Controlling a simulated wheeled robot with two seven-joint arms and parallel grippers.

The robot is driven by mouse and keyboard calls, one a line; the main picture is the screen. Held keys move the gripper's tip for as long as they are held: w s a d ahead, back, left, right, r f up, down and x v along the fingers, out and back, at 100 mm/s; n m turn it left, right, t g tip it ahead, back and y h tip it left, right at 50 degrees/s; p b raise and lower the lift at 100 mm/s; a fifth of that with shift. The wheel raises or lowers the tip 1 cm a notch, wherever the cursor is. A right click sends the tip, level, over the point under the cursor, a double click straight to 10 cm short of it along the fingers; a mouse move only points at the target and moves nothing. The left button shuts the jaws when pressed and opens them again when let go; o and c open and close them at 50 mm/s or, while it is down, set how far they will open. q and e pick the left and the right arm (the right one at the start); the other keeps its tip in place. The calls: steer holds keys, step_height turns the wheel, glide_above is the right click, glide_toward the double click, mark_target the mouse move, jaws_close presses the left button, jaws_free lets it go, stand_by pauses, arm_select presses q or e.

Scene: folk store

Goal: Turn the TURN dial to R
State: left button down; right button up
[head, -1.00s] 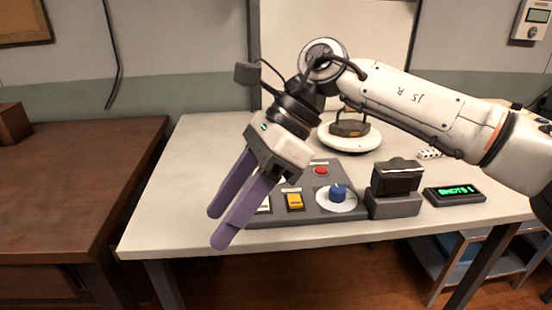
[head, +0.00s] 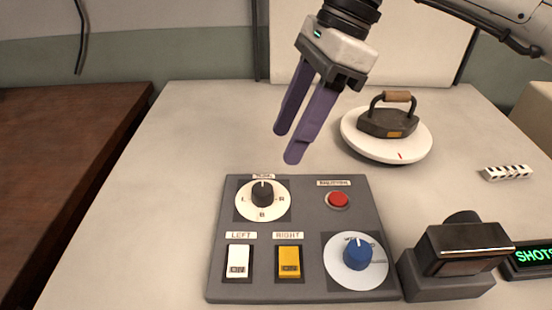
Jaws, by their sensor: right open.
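The TURN dial (head: 263,194) is a black knob on a white disc at the back left of the grey control panel (head: 312,212). The disc carries L at left, R at right and B at the front. The knob's pale mark appears to face the back, toward the TURN label, between L and R. My right gripper (head: 287,145) has two purple fingers, apart and empty. They point down, behind and slightly right of the dial in the picture, not touching it. My left gripper is not in view.
The panel also has a red button (head: 339,199), a white LEFT switch (head: 238,262), a yellow RIGHT switch (head: 289,263) and a blue knob (head: 357,254). A dark boxy device (head: 462,250) stands at right. An iron (head: 388,121) sits on a round white stand (head: 354,138). The table left of the panel is clear.

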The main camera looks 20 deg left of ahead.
mark_target(264, 188)
steer(key=x, duration=0.9)
steer(key=shift+s+a+f, duration=0.1)
steer(key=shift+s+f, duration=0.1)
steer(key=shift+s, duration=0.15)
steer(key=shift+b, duration=0.3)
steer(key=c, duration=1)
